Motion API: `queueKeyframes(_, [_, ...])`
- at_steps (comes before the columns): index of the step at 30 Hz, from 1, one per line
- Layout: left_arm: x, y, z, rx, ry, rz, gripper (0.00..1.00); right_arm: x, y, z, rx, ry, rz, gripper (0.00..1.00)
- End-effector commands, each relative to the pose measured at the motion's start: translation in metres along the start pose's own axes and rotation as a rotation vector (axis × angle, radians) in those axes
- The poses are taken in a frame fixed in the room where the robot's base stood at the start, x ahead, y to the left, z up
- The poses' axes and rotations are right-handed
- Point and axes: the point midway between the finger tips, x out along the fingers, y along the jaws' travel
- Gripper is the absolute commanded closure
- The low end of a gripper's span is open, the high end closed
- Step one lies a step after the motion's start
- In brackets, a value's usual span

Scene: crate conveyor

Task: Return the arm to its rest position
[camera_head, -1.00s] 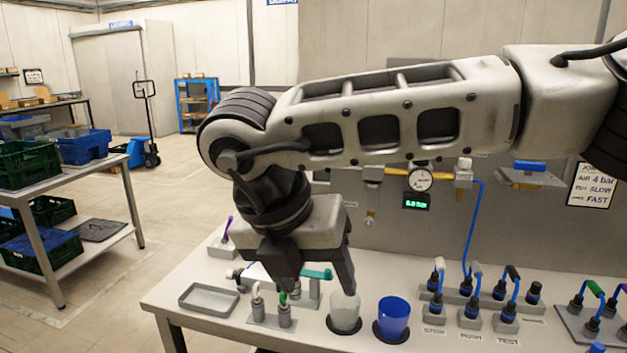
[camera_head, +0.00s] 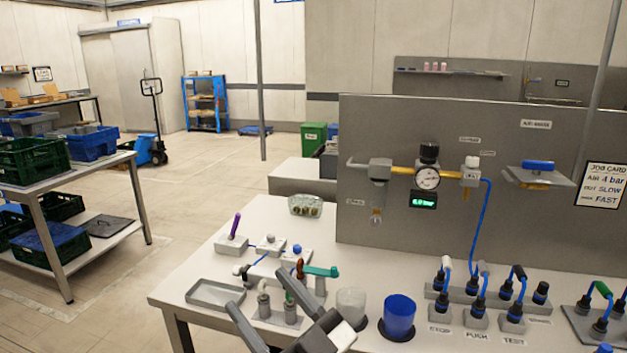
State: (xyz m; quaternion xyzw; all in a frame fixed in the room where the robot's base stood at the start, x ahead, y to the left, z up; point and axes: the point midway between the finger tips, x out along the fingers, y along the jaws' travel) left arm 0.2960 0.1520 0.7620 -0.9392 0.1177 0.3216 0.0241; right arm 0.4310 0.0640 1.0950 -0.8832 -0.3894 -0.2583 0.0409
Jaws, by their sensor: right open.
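My right gripper (camera_head: 259,291) is low in the head view, at the front edge of the white workbench (camera_head: 300,222). Most of my right arm is out of the picture below. The gripper hides part of the bench front and some of the small fittings. My left gripper is not in view.
A clear cup (camera_head: 350,305) and a blue cup (camera_head: 399,316) stand just right of the gripper. A grey tray (camera_head: 214,294) lies to its left. Several hose plugs stand on the right. An upright grey panel (camera_head: 400,240) carries a gauge (camera_head: 428,178).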

Motion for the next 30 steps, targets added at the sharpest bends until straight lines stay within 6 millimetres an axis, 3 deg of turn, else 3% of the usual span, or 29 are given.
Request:
queueKeyframes(1, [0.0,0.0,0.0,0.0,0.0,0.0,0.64,-0.028,0.015,0.027,0.029,-0.102,0.099,0.39])
queueKeyframes(4, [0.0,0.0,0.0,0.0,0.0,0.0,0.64,-0.085,0.037,0.074,0.062,-0.303,0.26,0.39])
queueKeyframes(9, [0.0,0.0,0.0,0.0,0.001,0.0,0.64,-0.197,0.048,0.134,0.114,-0.642,0.445,0.39])
queueKeyframes(13, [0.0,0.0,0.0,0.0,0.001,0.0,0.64,-0.277,0.038,0.158,0.15,-0.869,0.523,0.39])
queueKeyframes(19, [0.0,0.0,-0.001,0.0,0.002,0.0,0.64,-0.383,0.011,0.17,0.207,-1.161,0.58,0.39])
queueKeyframes(20, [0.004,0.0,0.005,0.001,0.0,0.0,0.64,-0.394,0.008,0.175,0.214,-1.185,0.583,0.39])
queueKeyframes(21, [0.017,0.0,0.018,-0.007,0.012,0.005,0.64,-0.392,0.009,0.191,0.218,-1.15,0.58,0.39])
queueKeyframes(30, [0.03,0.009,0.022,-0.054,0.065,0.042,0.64,-0.388,0.003,0.209,0.257,-1.082,0.576,0.39])
